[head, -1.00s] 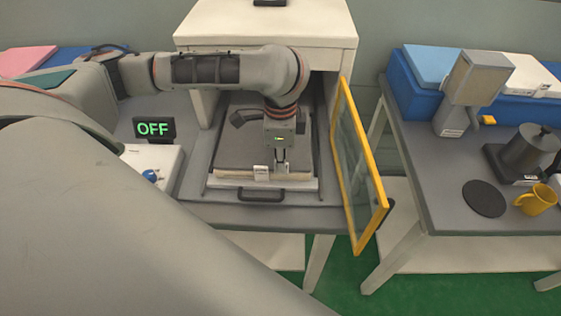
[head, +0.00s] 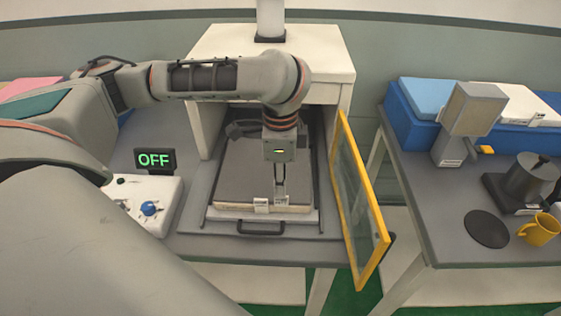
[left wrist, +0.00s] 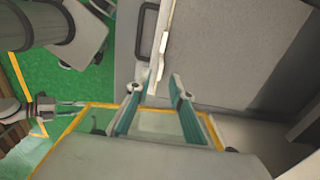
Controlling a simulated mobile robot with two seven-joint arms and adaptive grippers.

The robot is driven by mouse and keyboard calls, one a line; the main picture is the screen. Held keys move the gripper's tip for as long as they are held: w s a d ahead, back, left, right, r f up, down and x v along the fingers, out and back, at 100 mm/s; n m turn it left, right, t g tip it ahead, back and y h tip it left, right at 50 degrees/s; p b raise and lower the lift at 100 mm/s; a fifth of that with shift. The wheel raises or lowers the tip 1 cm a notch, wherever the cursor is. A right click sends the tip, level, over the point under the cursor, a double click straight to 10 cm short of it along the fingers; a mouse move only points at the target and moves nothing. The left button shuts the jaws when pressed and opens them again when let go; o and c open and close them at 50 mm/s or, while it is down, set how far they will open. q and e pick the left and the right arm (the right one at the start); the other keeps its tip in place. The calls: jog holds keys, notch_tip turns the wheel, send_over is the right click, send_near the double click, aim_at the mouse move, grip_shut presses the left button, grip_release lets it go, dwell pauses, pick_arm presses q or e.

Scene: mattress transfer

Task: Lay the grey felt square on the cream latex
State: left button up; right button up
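The dark grey felt square (head: 238,172) lies flat on top of a cream slab (head: 232,207), the latex, whose pale front edge shows below it. My left gripper (head: 281,200) points down at the front edge of this stack. In the left wrist view the teal-padded fingers of my left gripper (left wrist: 165,84) are apart, with a pale edge between the tips. The felt (left wrist: 235,50) spreads as a grey surface beyond them. My right gripper (left wrist: 62,112) shows small at the left of that view, its fingers seemingly spread.
The stack sits on a tray with a dark handle (head: 261,227) in a white cabinet (head: 270,50). Its yellow-framed glass door (head: 360,200) stands open at right. An OFF sign (head: 154,160) and control box (head: 150,208) stand at left. A yellow mug (head: 538,229) is on the right table.

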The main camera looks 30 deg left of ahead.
pick_arm(q)
notch_tip(320, 180, up, 7)
jog(key=shift+f, duration=0.15)
jog(key=shift+s, duration=0.1)
jog(key=shift+d, duration=0.1)
dwell(0.6)
